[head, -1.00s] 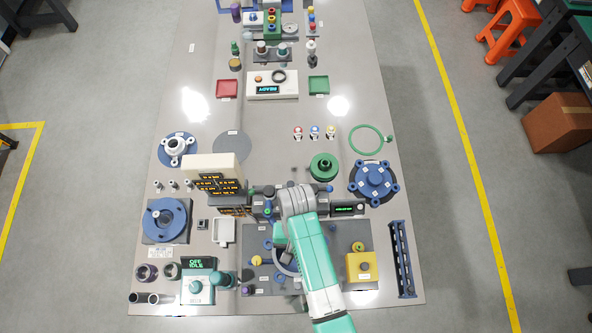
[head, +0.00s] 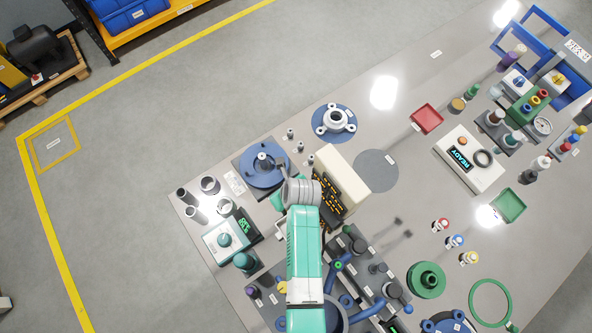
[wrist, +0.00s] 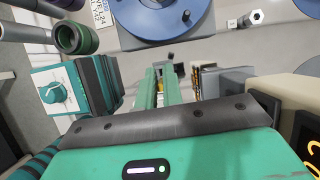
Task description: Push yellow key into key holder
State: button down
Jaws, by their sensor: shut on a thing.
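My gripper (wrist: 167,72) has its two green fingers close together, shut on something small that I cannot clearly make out. In the head view my arm hides most of the gripper, which is low near the blue round fixture (head: 262,163). The fixture also shows beyond the fingertips in the wrist view (wrist: 160,22). A small dark piece (wrist: 171,56) shows just past the fingertips. I cannot tell whether it is held. A small yellow piece (head: 283,287) on the dark board is partly covered by my arm. I cannot identify the yellow key or the key holder with certainty.
A cream box with an orange-lit display (head: 341,182) stands close right of my wrist. A teal device with a knob (head: 226,239) and dark tubes (head: 210,185) are on the left. A bare grey disc (head: 376,170) lies beyond the cream box.

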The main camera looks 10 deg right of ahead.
jog(key=f+b, duration=0.4)
jog(key=b, duration=0.1)
jog(key=shift+w+a+f, duration=0.15)
jog(key=shift+a+f, duration=0.1)
jog(key=shift+f, duration=0.05)
jog(key=shift+r+p, duration=0.15)
jog(key=shift+p, duration=0.25)
jog(key=shift+f+b, duration=0.4)
jog(key=shift+f, duration=0.6)
dwell(1.3)
jog(key=c, duration=1.5)
grip_release()
jog(key=shift+o, duration=0.2)
notch_tip(320, 180, up, 5)
jog(key=p, duration=0.5)
jog(key=shift+r+p, duration=0.1)
jog(key=shift+p, duration=0.2)
jog(key=shift+w, duration=0.1)
